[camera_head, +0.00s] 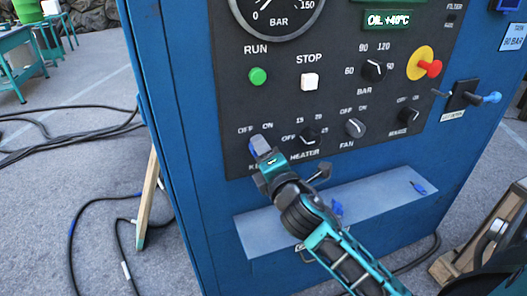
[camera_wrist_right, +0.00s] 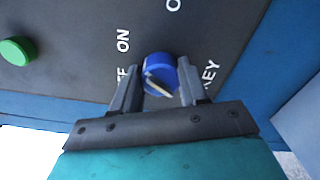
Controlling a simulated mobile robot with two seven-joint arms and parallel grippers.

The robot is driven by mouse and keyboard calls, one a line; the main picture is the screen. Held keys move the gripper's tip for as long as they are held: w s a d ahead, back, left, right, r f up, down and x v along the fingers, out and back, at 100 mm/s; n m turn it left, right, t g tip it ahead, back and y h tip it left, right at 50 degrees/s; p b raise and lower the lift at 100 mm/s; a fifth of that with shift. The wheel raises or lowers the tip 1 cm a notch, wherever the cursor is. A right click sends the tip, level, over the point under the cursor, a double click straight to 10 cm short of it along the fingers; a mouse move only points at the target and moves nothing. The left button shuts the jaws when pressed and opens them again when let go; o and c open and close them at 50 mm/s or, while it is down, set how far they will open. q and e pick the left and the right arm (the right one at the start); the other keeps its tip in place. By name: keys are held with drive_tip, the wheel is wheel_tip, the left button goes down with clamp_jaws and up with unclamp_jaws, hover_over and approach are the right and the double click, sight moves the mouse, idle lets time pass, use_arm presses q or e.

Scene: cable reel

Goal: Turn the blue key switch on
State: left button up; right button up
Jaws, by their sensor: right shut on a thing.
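The blue key switch (camera_head: 258,145) is at the lower left of the dark control panel (camera_head: 340,110), under the OFF and ON marks. In the right wrist view it is a round blue knob (camera_wrist_right: 160,68) with a pale strip across its face, beside the letters ON and KEY. My right gripper (camera_head: 264,156) is at the switch, and the wrist view shows its two fingers (camera_wrist_right: 155,84) on either side of the knob, shut on it. The fingers partly cover the lettering. My left gripper is not in view.
Close by are the HEATER knob (camera_head: 309,136), FAN knob (camera_head: 355,128), green RUN button (camera_head: 258,76) and white STOP button (camera_head: 310,81). A grey shelf (camera_head: 270,235) juts out below, with small blue items (camera_head: 418,187) on it. Black cables lie on the floor at left.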

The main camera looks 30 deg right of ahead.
drive_tip(key=o, duration=1.1)
drive_tip(key=shift+c, duration=0.2)
drive_tip(key=b+v, duration=0.1)
drive_tip(key=v, duration=1.2)
drive_tip(key=shift+b, duration=0.4)
drive_tip(key=shift+f, duration=0.15)
